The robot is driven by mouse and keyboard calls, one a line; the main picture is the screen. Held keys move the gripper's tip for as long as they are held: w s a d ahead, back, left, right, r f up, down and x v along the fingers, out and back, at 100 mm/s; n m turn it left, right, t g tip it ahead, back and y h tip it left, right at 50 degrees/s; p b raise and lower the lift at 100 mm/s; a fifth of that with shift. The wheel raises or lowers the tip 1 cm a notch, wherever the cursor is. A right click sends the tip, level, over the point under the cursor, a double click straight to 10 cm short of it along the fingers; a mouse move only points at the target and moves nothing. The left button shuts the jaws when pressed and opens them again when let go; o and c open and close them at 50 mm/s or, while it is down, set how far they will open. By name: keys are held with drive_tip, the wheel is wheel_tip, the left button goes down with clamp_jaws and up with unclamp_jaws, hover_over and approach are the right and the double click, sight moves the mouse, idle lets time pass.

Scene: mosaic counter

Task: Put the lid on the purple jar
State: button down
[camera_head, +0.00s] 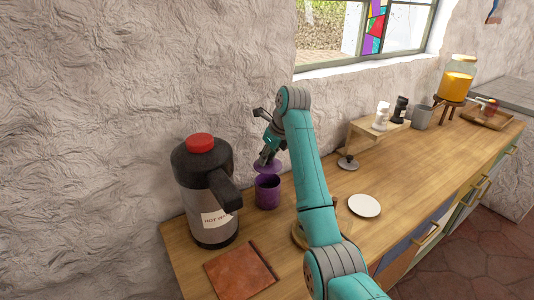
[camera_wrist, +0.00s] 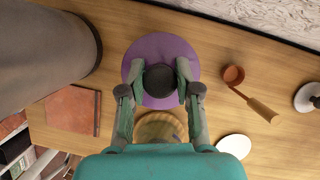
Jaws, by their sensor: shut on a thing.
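The purple jar (camera_head: 267,194) stands upright on the wooden counter beside the dispenser, its open top showing in the head view. The flat round purple lid (camera_head: 266,167) is just above the jar's rim, apart from it. My gripper (camera_head: 266,157) is shut on the lid's knob. In the wrist view the dark knob is between the two fingers of my gripper (camera_wrist: 160,82), and the lid (camera_wrist: 162,45) spreads out below them. The jar is hidden under the lid in that view.
A large dispenser (camera_head: 190,170) with a red top stands close left of the jar. A brown tile (camera_head: 240,270) lies in front. A white saucer (camera_head: 364,205) and grey disc (camera_head: 347,163) are to the right. A copper scoop (camera_wrist: 234,76) shows in the wrist view. The wall is behind.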

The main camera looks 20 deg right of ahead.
sight(270, 166)
drive_tip(key=shift+f, duration=2.55)
drive_tip(key=shift+f, duration=0.4)
drive_tip(key=shift+c, duration=1.2)
unclamp_jaws()
drive_tip(key=shift+r, duration=0.1)
drive_tip(key=shift+r, duration=3.4)
